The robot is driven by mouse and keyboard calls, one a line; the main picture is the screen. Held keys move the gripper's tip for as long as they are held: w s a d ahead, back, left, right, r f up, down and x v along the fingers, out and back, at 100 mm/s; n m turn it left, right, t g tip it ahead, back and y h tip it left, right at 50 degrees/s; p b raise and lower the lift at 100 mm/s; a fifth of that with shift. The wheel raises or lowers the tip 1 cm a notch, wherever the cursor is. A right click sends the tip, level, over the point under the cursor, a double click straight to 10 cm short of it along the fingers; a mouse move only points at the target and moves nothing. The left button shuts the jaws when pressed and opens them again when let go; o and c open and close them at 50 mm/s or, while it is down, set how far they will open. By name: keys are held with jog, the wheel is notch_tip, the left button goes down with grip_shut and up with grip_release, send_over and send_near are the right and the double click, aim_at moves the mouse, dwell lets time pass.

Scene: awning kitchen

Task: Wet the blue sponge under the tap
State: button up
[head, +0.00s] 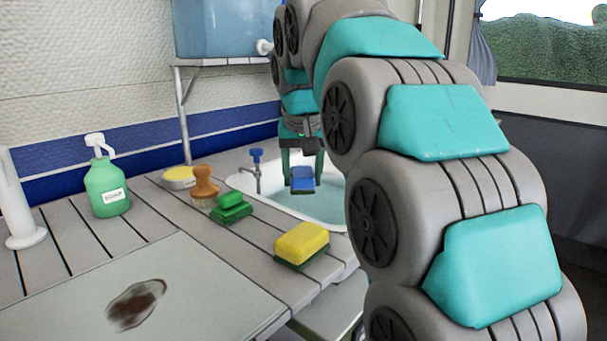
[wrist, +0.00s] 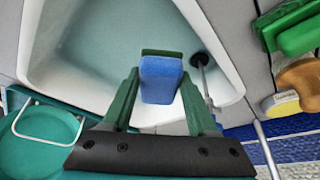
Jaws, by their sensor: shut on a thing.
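The blue sponge (head: 302,180) is held over the white sink basin (head: 268,203). My gripper (head: 302,172) is shut on it, with one green finger on each side. In the wrist view, the sponge (wrist: 161,80) sits between the fingertips of my gripper (wrist: 160,88), above the basin (wrist: 90,85). The tap (head: 256,168) has a blue handle and stands at the basin's left rim, to the left of the sponge in the head view. A dark round fitting with a thin pale rod (wrist: 200,62) shows at the basin's right side in the wrist view. I see no running water.
A yellow sponge (head: 302,243), a green sponge (head: 231,207) and a wooden brush (head: 204,186) lie on the slatted counter left of the sink. A green soap bottle (head: 106,188) stands further left. A stained board (head: 190,285) lies in front. A blue water tank (head: 222,28) stands above.

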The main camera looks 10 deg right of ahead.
aim_at(304, 184)
jog(key=w+d+f+p, duration=0.1)
jog(key=w+p, duration=0.1)
jog(key=w, duration=0.7)
jog(key=shift+d+f+p, duration=0.25)
jog(key=shift+f+p, duration=0.05)
jog(key=shift+f, duration=0.05)
jog(key=shift+w, duration=0.1)
dwell(0.5)
jog(key=shift+s+a+f+b, duration=0.15)
jog(key=shift+s+b, duration=0.3)
jog(key=shift+s, duration=0.45)
jog(key=shift+s+a+b, duration=0.25)
jog(key=shift+s+b, duration=0.3)
jog(key=shift+s, duration=1)
jog(key=shift+s+a+b, duration=0.2)
jog(key=shift+s+b, duration=0.3)
jog(key=shift+s, duration=1)
jog(key=shift+s+a+r+p, duration=0.2)
jog(key=shift+s+r+p, duration=0.05)
jog(key=shift+s+r, duration=0.9)
jog(key=shift+s+a+r+p, duration=0.25)
jog(key=shift+s+r, duration=0.7)
jog(key=shift+s, duration=0.4)
